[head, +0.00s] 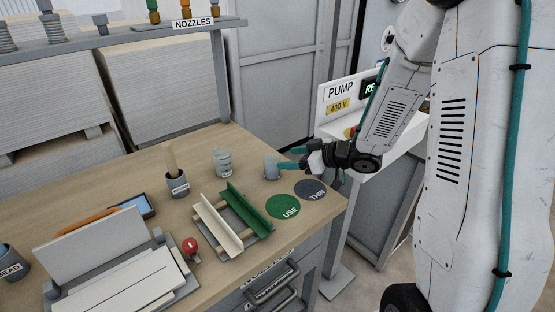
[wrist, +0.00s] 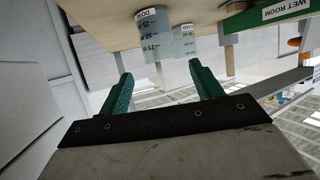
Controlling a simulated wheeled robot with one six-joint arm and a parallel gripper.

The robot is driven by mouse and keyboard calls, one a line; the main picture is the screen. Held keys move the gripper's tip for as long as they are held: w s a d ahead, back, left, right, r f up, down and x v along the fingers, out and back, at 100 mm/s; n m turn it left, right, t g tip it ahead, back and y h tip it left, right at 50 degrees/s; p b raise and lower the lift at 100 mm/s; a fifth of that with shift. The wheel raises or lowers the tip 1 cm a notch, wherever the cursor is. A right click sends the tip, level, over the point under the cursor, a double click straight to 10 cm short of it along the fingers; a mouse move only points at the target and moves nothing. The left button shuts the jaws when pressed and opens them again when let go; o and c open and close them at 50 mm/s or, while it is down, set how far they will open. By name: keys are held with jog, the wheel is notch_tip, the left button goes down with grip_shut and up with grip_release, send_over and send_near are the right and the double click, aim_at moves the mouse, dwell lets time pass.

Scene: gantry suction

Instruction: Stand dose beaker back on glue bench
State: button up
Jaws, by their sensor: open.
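The dose beaker (wrist: 154,42) is a clear cylinder with dark graduation marks and a DOSE label near its base. It stands upright on the glue bench, though the wrist view shows it upside down. In the head view the beaker (head: 271,168) nearest my fingertips appears to be it, left of the round mats. My gripper (head: 289,159) is open and empty, its green fingers pointing left, just right of that beaker. In the wrist view my gripper (wrist: 161,70) has the beaker ahead, between the finger lines and apart from them. The glue bench (head: 120,185) has a wooden top.
A second beaker (head: 222,161) stands close by on the left. A green USE disc (head: 283,207) and dark THIN disc (head: 311,191) lie at the right. A pump box (head: 335,112) is behind my gripper.

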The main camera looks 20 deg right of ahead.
jog(key=s+d+r+m+h, duration=0.4)
jog(key=d+r+h, duration=0.4)
jog(key=r+h, duration=0.2)
jog(key=s+a+r+m+g, duration=0.1)
jog(key=s+a+g, duration=0.2)
jog(key=s, duration=0.6)
jog(key=s+a+r+m+g, duration=0.1)
jog(key=s+a+r+g, duration=0.1)
jog(key=s, duration=0.7)
jog(key=s+a+r+m+g+y, duration=0.1)
jog(key=s+a+g, duration=0.3)
jog(key=s, duration=0.6)
jog(key=shift+a+r+m, duration=0.3)
jog(key=shift+a+m, duration=0.2)
jog(key=shift+a, duration=0.1)
jog(key=shift+s, duration=0.1)
